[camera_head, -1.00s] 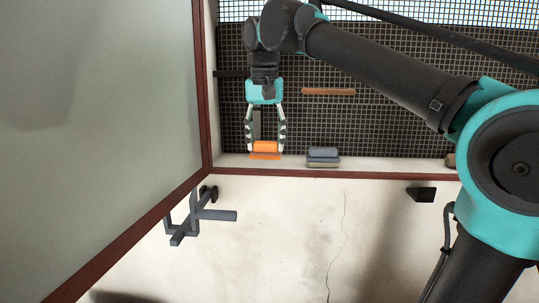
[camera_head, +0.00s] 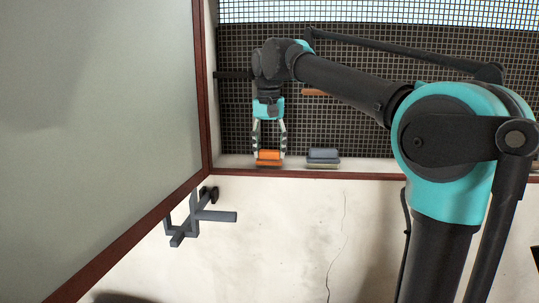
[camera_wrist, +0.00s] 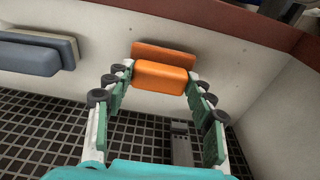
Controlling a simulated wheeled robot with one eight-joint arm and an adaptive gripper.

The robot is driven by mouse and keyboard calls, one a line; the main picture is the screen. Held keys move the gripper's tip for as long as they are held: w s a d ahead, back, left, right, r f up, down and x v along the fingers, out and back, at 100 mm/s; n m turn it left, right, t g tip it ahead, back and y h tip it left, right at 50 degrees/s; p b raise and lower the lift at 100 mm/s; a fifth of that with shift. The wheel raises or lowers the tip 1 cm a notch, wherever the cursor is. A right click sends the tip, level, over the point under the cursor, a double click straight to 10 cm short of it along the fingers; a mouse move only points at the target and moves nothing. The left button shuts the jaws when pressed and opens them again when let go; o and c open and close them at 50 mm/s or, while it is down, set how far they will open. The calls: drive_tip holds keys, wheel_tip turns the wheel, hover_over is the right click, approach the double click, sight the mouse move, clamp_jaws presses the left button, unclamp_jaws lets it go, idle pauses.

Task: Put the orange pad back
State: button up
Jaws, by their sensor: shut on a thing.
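The orange pad (camera_head: 268,157) is in my gripper (camera_head: 268,152), low in front of the white ledge under the dark mesh. It is a rounded block with a flatter, darker orange plate behind it. In the wrist view the pad (camera_wrist: 161,76) spans the gap between my fingertips (camera_wrist: 160,78), with the plate against or close to the white surface. I cannot tell whether the plate touches it. My gripper is shut on the pad.
A grey pad (camera_head: 322,154) with a paler base is on the ledge to the right; it also shows in the wrist view (camera_wrist: 30,57). A brown bar (camera_head: 315,92) is on the mesh. A grey bracket (camera_head: 197,217) is on the wall below. A red-framed panel (camera_head: 203,95) stands left.

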sight(269, 161)
drive_tip(key=shift+w+f, duration=0.1)
drive_tip(key=shift+f, duration=0.75)
drive_tip(key=shift+c, duration=0.4)
drive_tip(key=o, duration=1.5)
drive_tip(key=shift+o, duration=0.2)
drive_tip(key=shift+f, duration=0.1)
wheel_tip(269, 161, up, 17)
drive_tip(key=s, duration=0.1)
drive_tip(key=shift+s, duration=0.35)
